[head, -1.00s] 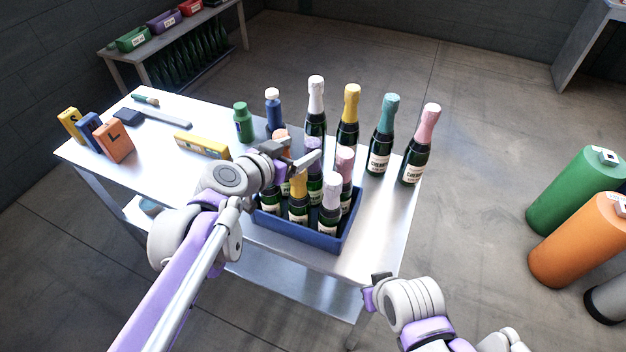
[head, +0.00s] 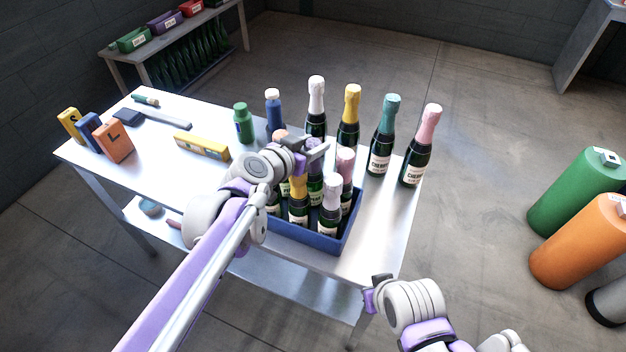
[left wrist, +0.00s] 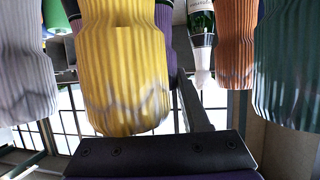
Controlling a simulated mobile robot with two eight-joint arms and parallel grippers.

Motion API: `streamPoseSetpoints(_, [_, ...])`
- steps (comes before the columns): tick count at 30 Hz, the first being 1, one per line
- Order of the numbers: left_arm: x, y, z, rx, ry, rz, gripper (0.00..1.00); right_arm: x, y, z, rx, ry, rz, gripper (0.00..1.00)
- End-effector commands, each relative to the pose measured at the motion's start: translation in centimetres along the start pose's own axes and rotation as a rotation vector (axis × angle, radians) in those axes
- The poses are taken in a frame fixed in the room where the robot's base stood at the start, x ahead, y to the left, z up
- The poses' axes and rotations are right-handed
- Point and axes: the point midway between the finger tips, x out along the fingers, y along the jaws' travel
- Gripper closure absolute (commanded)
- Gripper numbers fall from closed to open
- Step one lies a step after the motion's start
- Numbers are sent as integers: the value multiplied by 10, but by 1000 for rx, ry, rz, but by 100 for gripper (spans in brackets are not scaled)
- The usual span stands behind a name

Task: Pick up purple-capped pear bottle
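The purple-capped bottle (head: 315,186) stands in the blue crate (head: 290,235), among bottles with yellow, pale and pink caps. My left gripper (head: 314,156) is at its top, with the fingers apart and the purple cap partly hidden by them. In the left wrist view, the purple cap (left wrist: 164,20) shows behind a large yellow cap (left wrist: 125,70), beside one dark finger (left wrist: 194,105). The other finger is hidden there, and contact cannot be told. My right gripper (head: 373,293) is low by the table's front right corner; its fingers are too small to read.
The table's right front is clear.

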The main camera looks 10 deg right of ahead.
Motion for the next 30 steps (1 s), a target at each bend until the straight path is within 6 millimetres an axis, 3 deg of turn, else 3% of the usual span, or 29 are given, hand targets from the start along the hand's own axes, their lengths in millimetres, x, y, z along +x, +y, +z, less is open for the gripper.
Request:
streamPoseSetpoints(1, [0, 0, 0, 0, 0, 0, 78, 0, 0, 0, 0, 0, 0, 100])
streamPoseSetpoints(5, [0, 0, 0, 0, 0, 0, 100, 0, 0, 0, 0, 0, 0, 100])
streamPoseSetpoints(30, [0, 0, 0, 0, 0, 0, 100, 0, 0, 0, 0, 0, 0, 100])
